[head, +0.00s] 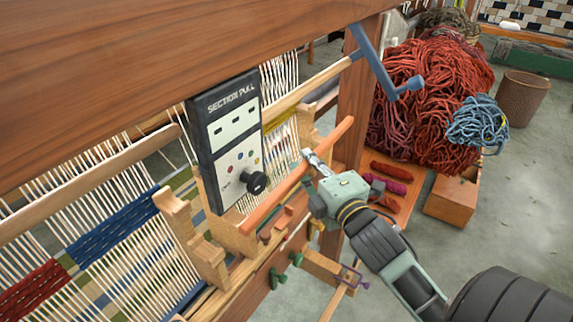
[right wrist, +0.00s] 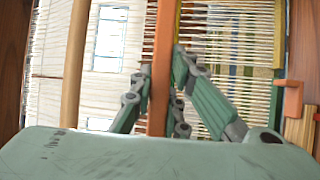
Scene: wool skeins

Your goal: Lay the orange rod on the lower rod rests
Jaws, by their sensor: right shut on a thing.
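The orange rod (head: 334,137) slants in front of the loom, below and right of the section pull panel. My right gripper (head: 312,160) is shut on it, around its middle part. In the right wrist view the orange rod (right wrist: 163,60) runs upright between the two fingers (right wrist: 163,88). Stepped wooden brackets, which look like the rod rests, stand on the loom at the left (head: 190,238) and behind the rod (head: 306,125). The rod's lower end is near a wooden block (head: 232,238); I cannot tell whether they touch. My left gripper is not in view.
The section pull panel (head: 226,140) stands close left of the rod. A thick wooden beam (head: 150,60) crosses above. A blue crank handle (head: 375,62) hangs above right. Red wool (head: 430,95) and a brown basket (head: 521,98) stand at the right.

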